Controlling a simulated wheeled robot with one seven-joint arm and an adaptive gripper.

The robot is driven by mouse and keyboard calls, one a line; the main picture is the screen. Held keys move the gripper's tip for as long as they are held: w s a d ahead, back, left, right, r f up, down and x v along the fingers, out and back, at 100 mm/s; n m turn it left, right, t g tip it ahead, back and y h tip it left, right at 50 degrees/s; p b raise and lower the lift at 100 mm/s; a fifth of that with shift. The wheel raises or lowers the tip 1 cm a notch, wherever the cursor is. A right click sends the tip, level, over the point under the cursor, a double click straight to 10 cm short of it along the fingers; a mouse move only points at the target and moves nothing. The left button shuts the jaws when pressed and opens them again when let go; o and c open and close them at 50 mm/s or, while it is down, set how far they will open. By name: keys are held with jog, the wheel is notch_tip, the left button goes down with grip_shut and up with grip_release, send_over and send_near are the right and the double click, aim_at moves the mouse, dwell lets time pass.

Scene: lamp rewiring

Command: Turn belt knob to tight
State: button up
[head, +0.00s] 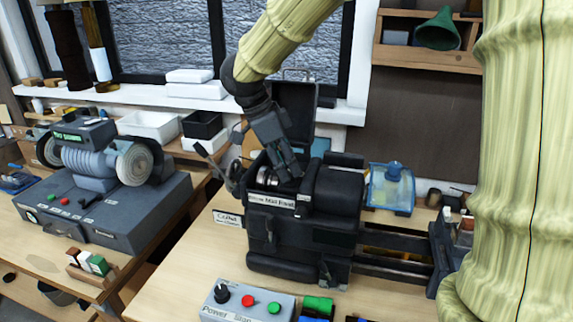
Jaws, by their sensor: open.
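A small dark lathe (304,222) stands on the wooden bench, with its headstock lid (294,108) raised. My gripper (291,176) points down into the open top of the headstock, with its jaws apart. A round silvery part (268,177) lies just left of the fingers inside that opening. I cannot tell whether it is the belt knob or a pulley. No knob clearly marked for the belt shows; the gripper and the housing hide part of the opening. I cannot tell whether the fingers touch anything.
A control box (247,303) with a black knob and red and green buttons sits in front of the lathe. A bench grinder (95,158) stands at left. A clear blue container (390,188) is right of the headstock. Bare bench lies left of the lathe.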

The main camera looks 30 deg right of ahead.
jog(key=shift+s+d+f, duration=0.2)
jog(key=shift+s+f, duration=0.15)
jog(key=shift+s, duration=0.2)
jog(key=shift+w+f, duration=0.35)
jog(key=shift+s+r, duration=0.1)
jog(key=shift+s, duration=0.1)
jog(key=shift+c, duration=1.4)
jog(key=c, duration=0.7)
jog(key=shift+m+p, duration=0.4)
jog(key=shift+p, duration=0.2)
jog(key=shift+c, duration=0.2)
jog(key=m+g+y+p, duration=0.1)
jog(key=m+p, duration=0.1)
jog(key=p, duration=0.1)
jog(key=shift+r+m, duration=0.15)
jog(key=shift+m, duration=0.15)
jog(key=shift+d+f+m+g+y+p, duration=0.1)
jog(key=shift+m+g+y+p, duration=0.2)
jog(key=shift+m+p, duration=0.75)
jog(key=shift+f+m+g+y+p, duration=0.1)
jog(key=shift+m+g+y+p, duration=0.2)
jog(key=shift+m+p, duration=0.75)
jog(key=shift+m, duration=0.4)
